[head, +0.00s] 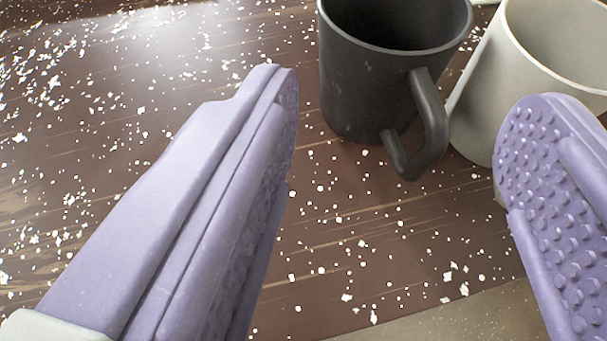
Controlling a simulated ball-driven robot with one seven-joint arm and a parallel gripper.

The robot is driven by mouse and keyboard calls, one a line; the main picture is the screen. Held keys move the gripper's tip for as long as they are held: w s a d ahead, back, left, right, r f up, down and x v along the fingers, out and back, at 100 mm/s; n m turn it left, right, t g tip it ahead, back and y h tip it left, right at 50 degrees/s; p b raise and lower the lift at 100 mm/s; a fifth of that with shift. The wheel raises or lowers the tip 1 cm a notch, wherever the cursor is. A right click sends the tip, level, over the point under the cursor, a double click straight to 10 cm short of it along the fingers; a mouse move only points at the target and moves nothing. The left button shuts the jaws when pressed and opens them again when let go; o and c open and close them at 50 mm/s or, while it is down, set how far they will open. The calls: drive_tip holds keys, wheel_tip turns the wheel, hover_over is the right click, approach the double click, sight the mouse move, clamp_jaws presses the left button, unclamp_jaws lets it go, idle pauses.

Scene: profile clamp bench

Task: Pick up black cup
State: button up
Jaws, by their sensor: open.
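The black cup (362,88) stands upright at the upper middle of the head view, its top cut off by the frame edge. Its handle (431,122) points toward me and a little to the right. My gripper (398,120) has two purple fingers with studded pads, spread wide apart. The left finger's tip is to the left of the cup and the right finger's tip is to the right of the handle, in front of a white cup. No finger is seen holding the cup, and nothing is between the pads close to me.
A white cup (485,115) stands right beside the black cup on the right, partly hidden by my right finger. The dark wooden surface (130,130) is scattered with white flecks and is clear to the left. A lighter tan area (470,318) lies at the bottom right.

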sight(376, 97)
drive_tip(key=shift+s+a+f+m, duration=0.15)
drive_tip(key=shift+s+a+f, duration=0.05)
drive_tip(key=shift+s, duration=0.15)
drive_tip(key=shift+s+a+f+m, duration=0.15)
drive_tip(key=shift+s+a, duration=0.05)
drive_tip(key=shift+s, duration=0.15)
drive_tip(key=b+x, duration=0.2)
drive_tip(key=x, duration=0.5)
drive_tip(key=shift+w+f, duration=0.2)
drive_tip(key=shift+f, duration=0.1)
drive_tip(key=c, duration=0.8)
drive_tip(key=shift+r, duration=0.15)
